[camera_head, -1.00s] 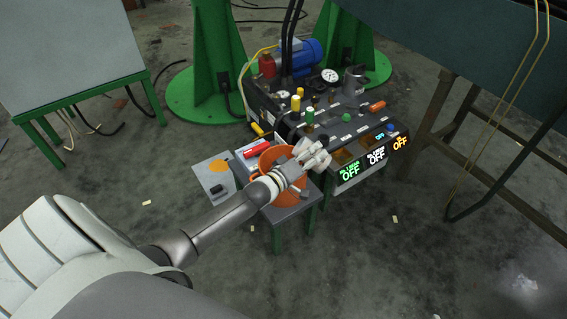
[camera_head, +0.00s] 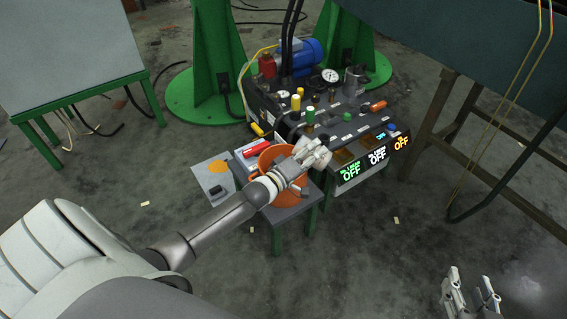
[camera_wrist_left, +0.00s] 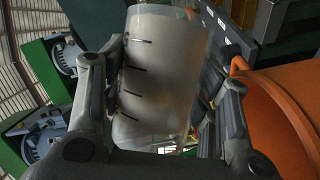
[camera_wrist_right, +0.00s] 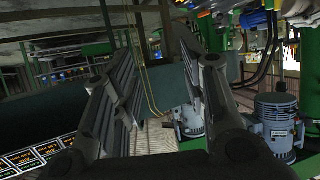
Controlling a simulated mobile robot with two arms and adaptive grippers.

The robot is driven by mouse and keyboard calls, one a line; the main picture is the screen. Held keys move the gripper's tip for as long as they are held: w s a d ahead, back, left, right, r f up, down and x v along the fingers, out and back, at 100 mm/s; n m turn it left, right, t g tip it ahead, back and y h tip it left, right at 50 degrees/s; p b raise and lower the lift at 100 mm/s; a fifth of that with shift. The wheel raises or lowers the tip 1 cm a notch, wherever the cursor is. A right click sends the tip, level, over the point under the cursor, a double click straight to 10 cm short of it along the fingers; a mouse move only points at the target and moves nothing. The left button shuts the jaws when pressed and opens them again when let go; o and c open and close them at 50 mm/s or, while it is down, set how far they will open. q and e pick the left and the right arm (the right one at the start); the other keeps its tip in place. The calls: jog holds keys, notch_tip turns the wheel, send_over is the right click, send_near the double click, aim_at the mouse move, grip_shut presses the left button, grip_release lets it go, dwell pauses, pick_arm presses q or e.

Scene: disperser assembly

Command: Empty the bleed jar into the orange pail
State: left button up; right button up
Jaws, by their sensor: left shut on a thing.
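My left gripper (camera_head: 312,156) is at the orange pail, beside the panel's front. In the left wrist view, my left gripper (camera_wrist_left: 165,100) is shut on the bleed jar (camera_wrist_left: 160,75), a translucent cup with dark level marks. The jar's contents cannot be made out clearly. The orange pail (camera_head: 268,160) stands on a small grey stand, partly hidden by my left arm; it also fills the right of the left wrist view (camera_wrist_left: 285,105), close beside the jar. My right gripper (camera_head: 462,292) is at the lower right of the head view. In the right wrist view, its fingers (camera_wrist_right: 150,85) are apart and empty.
The black hydraulic unit (camera_head: 330,115) with valves, gauge and blue motor (camera_head: 298,57) stands behind the pail. Lit OFF displays (camera_head: 376,157) are on its front. A grey plate with an orange patch (camera_head: 217,180) lies left of the pail. A dark-topped bench stands right. Floor in front is open.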

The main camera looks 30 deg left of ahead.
pick_arm(q)
jog(key=shift+f+b, duration=0.1)
jog(key=shift+b, duration=0.2)
jog(key=shift+n+b, duration=0.3)
jog(key=shift+n, duration=0.1)
jog(key=shift+f+b, duration=0.15)
jog(key=shift+b, duration=0.15)
jog(key=shift+a+n+t, duration=0.3)
jog(key=shift+s+a+r+n+b, duration=0.15)
jog(key=shift+a+r+n+b, duration=0.25)
jog(key=shift+b, duration=0.3)
jog(key=shift+a, duration=0.2)
jog(key=shift+s+a+f+n+t+b, duration=0.1)
jog(key=shift+a+f+n+t+b, duration=0.15)
jog(key=shift+n+t+b, duration=0.55)
jog(key=shift+n, duration=0.3)
pick_arm(e)
notch_tip(320, 180, up, 20)
jog(key=s+a+t+y, duration=0.2)
jog(key=t+y, duration=0.2)
jog(key=t, duration=0.8)
jog(key=shift+a+t, duration=0.15)
jog(key=shift+t, duration=0.15)
